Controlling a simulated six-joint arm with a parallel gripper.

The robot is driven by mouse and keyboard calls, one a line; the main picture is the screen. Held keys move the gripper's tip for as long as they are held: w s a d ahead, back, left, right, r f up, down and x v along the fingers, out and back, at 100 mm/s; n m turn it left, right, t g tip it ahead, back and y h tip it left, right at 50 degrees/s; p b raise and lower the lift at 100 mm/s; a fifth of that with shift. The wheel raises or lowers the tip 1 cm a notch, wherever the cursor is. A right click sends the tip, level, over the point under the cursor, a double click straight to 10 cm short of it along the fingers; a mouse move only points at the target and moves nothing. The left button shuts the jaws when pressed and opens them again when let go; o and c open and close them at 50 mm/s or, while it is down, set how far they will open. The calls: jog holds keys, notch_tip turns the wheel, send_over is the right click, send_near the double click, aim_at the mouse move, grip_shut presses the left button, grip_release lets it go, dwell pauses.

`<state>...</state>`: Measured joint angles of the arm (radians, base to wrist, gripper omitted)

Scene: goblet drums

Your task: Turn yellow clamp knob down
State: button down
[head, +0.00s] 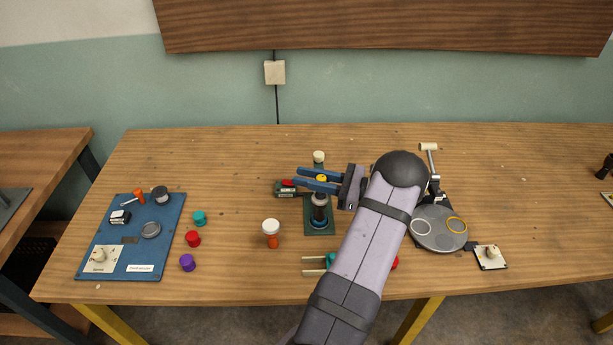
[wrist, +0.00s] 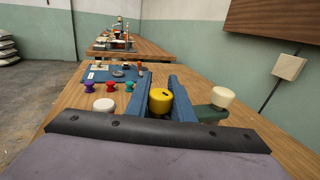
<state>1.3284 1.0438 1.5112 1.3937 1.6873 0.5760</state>
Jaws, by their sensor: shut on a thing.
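The yellow clamp knob (head: 321,178) is on a small clamp fixture with a green base (head: 318,228) near the middle of the table. It is a short yellow cylinder with a dark mark on top, also seen in the wrist view (wrist: 161,100). My gripper (head: 318,181) reaches in from the right with its blue fingers on either side of the knob, shut on it. In the wrist view my fingers (wrist: 160,92) flank the knob closely. A dark cylinder (head: 319,208) stands on the green base just in front of the knob. The knob's lower part is hidden.
A cream knob (head: 319,157) stands behind the yellow one. A white-capped orange bottle (head: 271,233) and small purple, red and teal drums stand left. A blue panel (head: 165,237) lies farther left. A grey round plate (head: 438,228) is right of my arm.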

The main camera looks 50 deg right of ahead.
jog(key=shift+d+m+g+h, duration=0.1)
jog(key=shift+d+m+h, duration=0.5)
jog(key=shift+m+h, duration=1.75)
jog(key=shift+d+m+g+h, duration=0.1)
jog(key=shift+d+m+h, duration=0.45)
jog(key=shift+m+h, duration=1.8)
jog(key=shift+d+m+g+h, duration=0.1)
jog(key=shift+d+m+h, duration=0.65)
jog(key=shift+h, duration=2.95)
jog(key=shift+s+m, duration=0.1)
jog(key=shift+m, duration=0.15)
jog(key=c, duration=1.5)
grip_release()
jog(key=shift+c, duration=0.2)
